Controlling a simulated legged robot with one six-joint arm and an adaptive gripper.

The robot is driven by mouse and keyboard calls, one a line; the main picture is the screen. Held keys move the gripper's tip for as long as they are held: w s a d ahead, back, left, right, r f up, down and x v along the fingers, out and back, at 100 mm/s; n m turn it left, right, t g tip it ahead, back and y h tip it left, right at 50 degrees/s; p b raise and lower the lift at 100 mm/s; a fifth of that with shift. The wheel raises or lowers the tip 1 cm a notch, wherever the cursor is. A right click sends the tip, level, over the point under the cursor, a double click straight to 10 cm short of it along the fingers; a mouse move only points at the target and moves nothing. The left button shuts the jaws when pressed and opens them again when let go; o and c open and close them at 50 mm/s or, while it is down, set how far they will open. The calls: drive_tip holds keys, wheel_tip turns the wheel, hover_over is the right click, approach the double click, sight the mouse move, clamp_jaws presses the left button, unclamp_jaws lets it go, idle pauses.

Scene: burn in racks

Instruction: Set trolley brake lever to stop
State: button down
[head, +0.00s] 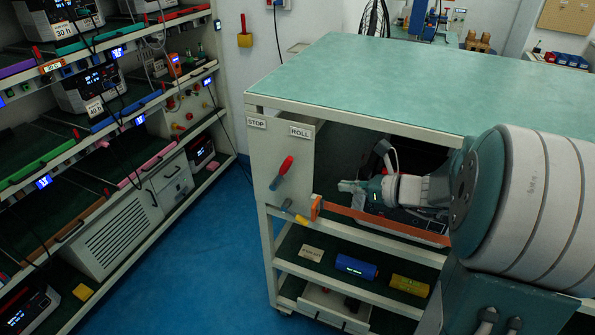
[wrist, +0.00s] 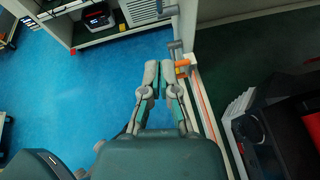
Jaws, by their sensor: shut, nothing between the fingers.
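The brake lever (head: 281,172) has a red grip and sits on the pale end panel of the trolley (head: 262,160). It is tilted up and to the right, toward the ROLL label (head: 300,132) rather than the STOP label (head: 256,122). My gripper (head: 343,186) is to the right of the lever in the head view, apart from it, by the trolley's upper bay. In the wrist view my gripper (wrist: 158,75) is shut and empty, its fingertips side by side near the trolley's edge. The lever's red grip cannot be made out there.
An orange block (head: 316,207) and a yellow-handled part (head: 295,212) stick out below the lever; the block also shows in the wrist view (wrist: 182,66). Blue (head: 355,267) and yellow (head: 409,285) items lie on a lower shelf. Blue floor (head: 215,230) is clear before the racks.

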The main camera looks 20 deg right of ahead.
approach(284, 170)
drive_tip(key=shift+d+f+x, duration=0.35)
drive_tip(key=shift+d+x, duration=0.05)
drive_tip(key=shift+x, duration=2.95)
drive_tip(key=shift+w, duration=0.15)
drive_tip(key=shift+r, duration=0.1)
